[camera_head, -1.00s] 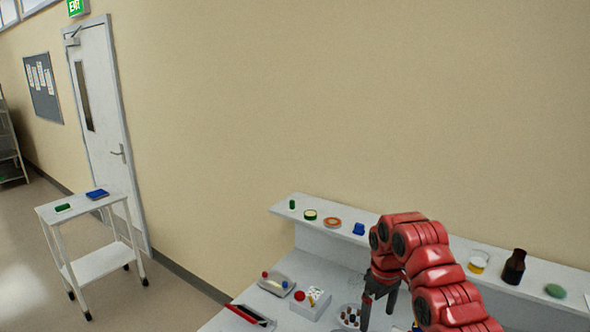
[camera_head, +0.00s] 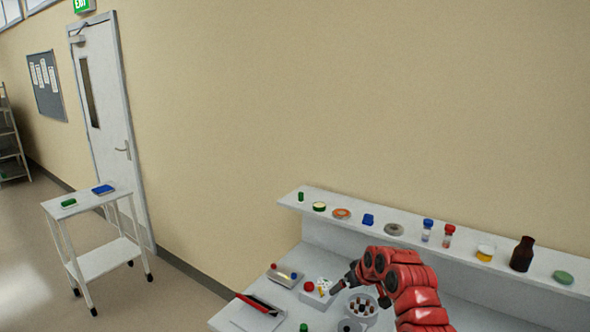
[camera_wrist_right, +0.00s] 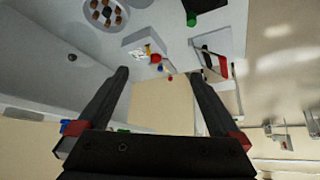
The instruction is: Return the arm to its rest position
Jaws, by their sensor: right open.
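My right arm (camera_head: 410,285) is red and comes in from the lower right over the white bench. Its dark gripper (camera_head: 347,284) is over the bench, near a round holder (camera_head: 363,308) with brown-topped items. In the right wrist view the two dark fingers of the right gripper (camera_wrist_right: 160,75) are apart with nothing held between them. My left gripper is not in view.
A white block (camera_head: 316,292), a tray with a red item (camera_head: 262,304) and small caps are on the bench. The back shelf (camera_head: 455,242) carries vials, a brown bottle (camera_head: 522,254) and discs. A white cart (camera_head: 97,200) stands left, with open floor around it.

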